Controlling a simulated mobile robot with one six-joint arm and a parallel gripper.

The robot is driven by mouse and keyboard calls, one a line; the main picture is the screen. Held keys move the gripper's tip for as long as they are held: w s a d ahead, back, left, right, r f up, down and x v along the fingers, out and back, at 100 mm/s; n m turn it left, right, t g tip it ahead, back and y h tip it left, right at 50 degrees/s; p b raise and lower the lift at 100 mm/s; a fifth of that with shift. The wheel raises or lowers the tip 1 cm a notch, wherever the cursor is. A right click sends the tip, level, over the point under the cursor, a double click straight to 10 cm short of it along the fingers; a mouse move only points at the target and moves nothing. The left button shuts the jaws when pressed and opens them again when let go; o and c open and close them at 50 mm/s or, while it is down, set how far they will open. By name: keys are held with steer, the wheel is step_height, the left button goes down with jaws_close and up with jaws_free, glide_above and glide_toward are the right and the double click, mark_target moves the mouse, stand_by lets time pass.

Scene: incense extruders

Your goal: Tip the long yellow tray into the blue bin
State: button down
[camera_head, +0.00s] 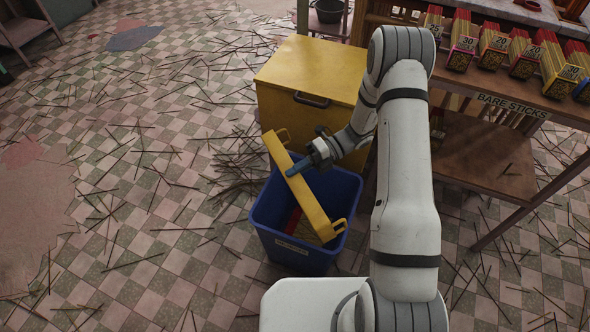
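The long yellow tray (300,194) is above the mouth of the blue bin (272,238), slanting from upper left to lower right. It looks tipped on its side, and I cannot see into its hollow. Its lower right end, with a handle, overlaps the bin's right rim in the picture; I cannot tell if they touch. My gripper (296,169) is at the tray's upper middle, with a blue finger across its edge, and appears shut on it. Something reddish shows inside the bin, partly hidden by the tray.
A yellow chest (290,85) with a dark handle stands behind the bin. Loose sticks litter the checkered floor (150,200), which is otherwise open at left.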

steer(key=shift+r, duration=0.1)
stand_by(0.4)
steer(key=shift+r+h+p, duration=0.4)
steer(key=shift+p, duration=0.65)
steer(key=h+p, duration=0.1)
steer(key=p, duration=0.1)
steer(key=r+t+h+p, duration=0.1)
steer(key=h+p, duration=0.1)
steer(key=p, duration=0.1)
steer(key=shift+r+t, duration=0.1)
steer(key=shift+t, duration=0.2)
steer(key=t+h+p, duration=0.1)
steer(key=h+p, duration=0.1)
steer(key=r+h+p, duration=0.1)
steer(key=p, duration=0.2)
steer(key=shift+r+t+h, duration=0.1)
steer(key=shift+t+h, duration=0.3)
steer(key=h+p, duration=0.1)
steer(key=p, duration=0.1)
steer(key=r+t+h+p, duration=0.1)
steer(key=p, duration=0.2)
steer(key=shift+r+t+h+p, duration=0.1)
steer(key=shift+t+h+p, duration=0.45)
steer(key=shift+p, duration=0.7)
steer(key=h+p, duration=0.1)
steer(key=p, duration=0.5)
steer(key=shift+r+h, duration=0.25)
steer(key=shift+h, duration=0.1)
